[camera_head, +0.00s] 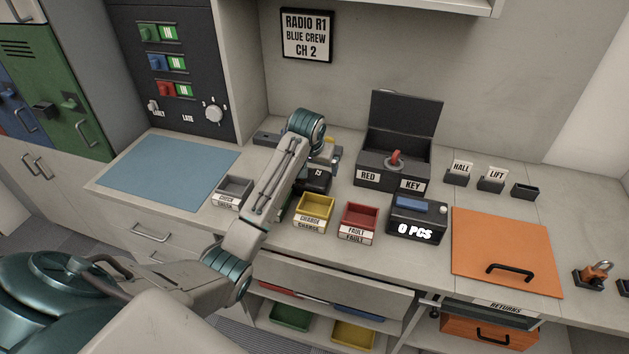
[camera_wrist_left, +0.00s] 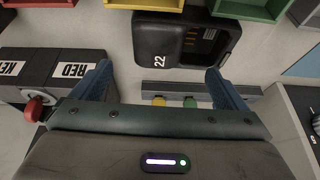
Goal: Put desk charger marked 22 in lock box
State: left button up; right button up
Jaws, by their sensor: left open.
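The desk charger marked 22 (camera_wrist_left: 160,38) is a black block with a slot. It stands on the counter behind the yellow tray. In the head view the charger (camera_head: 313,182) is partly hidden by my left arm. My left gripper (camera_head: 325,158) is open and over the counter close by the charger. In the left wrist view the gripper's blue fingers (camera_wrist_left: 158,70) are spread, with the charger just ahead between their lines. The dark box labelled RED KEY (camera_head: 393,152), apparently the lock box, stands to the right with its lid up. A red item shows at it. My right gripper is not in view.
A yellow tray (camera_head: 314,207), a red FAULT tray (camera_head: 359,218) and a grey tray (camera_head: 234,188) line the counter front. A counter reading 0 PCS (camera_head: 416,221) stands before the box. A grey strip with yellow and green buttons (camera_wrist_left: 177,90) lies behind the charger.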

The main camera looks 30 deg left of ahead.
aim_at(317, 178)
pick_arm(q)
jog(key=shift+x, duration=1.15)
jog(key=shift+w+f+p, duration=0.2)
jog(key=shift+f+p, duration=0.05)
jog(key=shift+p, duration=0.1)
jog(key=shift+f+p, duration=0.25)
jog(key=shift+p, duration=0.05)
jog(key=p+x, duration=0.2)
jog(key=x, duration=0.1)
jog(key=shift+s+d+f, duration=0.1)
jog(key=shift+f, duration=0.45)
jog(key=shift+w+f, duration=0.25)
jog(key=shift+f, duration=0.05)
jog(key=shift+c, duration=0.4)
jog(key=c, duration=1.1)
jog(key=shift+r, duration=0.1)
jog(key=shift+c, duration=1)
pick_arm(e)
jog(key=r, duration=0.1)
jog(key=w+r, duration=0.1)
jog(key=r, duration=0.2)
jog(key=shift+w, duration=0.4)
